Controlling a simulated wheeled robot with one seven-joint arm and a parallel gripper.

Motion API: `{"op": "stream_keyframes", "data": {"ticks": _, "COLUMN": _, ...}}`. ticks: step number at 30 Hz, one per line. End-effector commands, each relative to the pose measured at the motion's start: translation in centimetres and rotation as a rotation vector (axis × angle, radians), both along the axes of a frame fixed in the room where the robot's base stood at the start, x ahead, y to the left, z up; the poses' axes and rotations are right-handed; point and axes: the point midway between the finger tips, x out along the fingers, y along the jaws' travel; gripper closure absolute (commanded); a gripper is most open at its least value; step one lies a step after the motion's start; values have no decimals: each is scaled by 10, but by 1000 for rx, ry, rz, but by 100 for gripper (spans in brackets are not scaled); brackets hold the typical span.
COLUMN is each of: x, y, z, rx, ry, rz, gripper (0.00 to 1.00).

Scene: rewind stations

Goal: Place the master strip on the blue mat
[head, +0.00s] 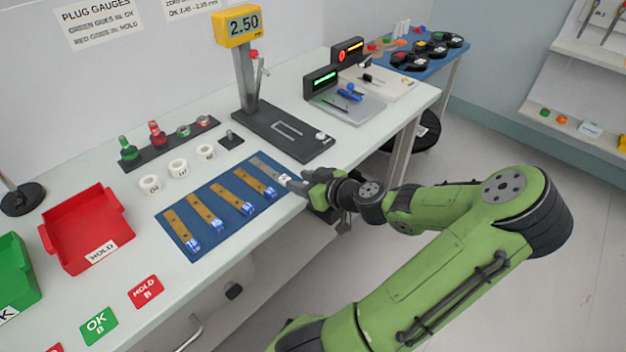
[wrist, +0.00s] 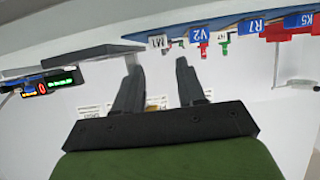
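The master strip (head: 268,168), grey with a white tag, lies flat at the right end of the blue mat (head: 211,193), beside several gold strips with blue tags. In the wrist view, its white tag (wrist: 157,41) reads M1 and shows beyond the gap between my fingers. My gripper (head: 298,183) is at the table's front edge, close to the tagged end of the strip. In the wrist view, my gripper (wrist: 157,68) has its two fingers apart with nothing clearly held between them. Whether a finger touches the strip cannot be told.
A dark gauge stand (head: 283,134) with a yellow 2.50 display is behind the mat. White rings (head: 178,167) and a plug gauge rack (head: 170,143) stand behind left. A red bin (head: 86,232) is at left. Bare table lies between the bin and mat.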

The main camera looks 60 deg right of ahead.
Motion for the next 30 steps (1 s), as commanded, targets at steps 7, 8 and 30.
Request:
{"op": "stream_keyframes", "data": {"ticks": 7, "x": -45, "y": 10, "z": 20, "rx": 0, "ry": 2, "rz": -2, "gripper": 60}}
{"op": "stream_keyframes", "data": {"ticks": 8, "x": -47, "y": 10, "z": 21, "rx": 0, "ry": 1, "rz": -1, "gripper": 60}}
{"op": "stream_keyframes", "data": {"ticks": 30, "x": -44, "y": 17, "z": 20, "rx": 10, "ry": 23, "rz": 27, "gripper": 60}}
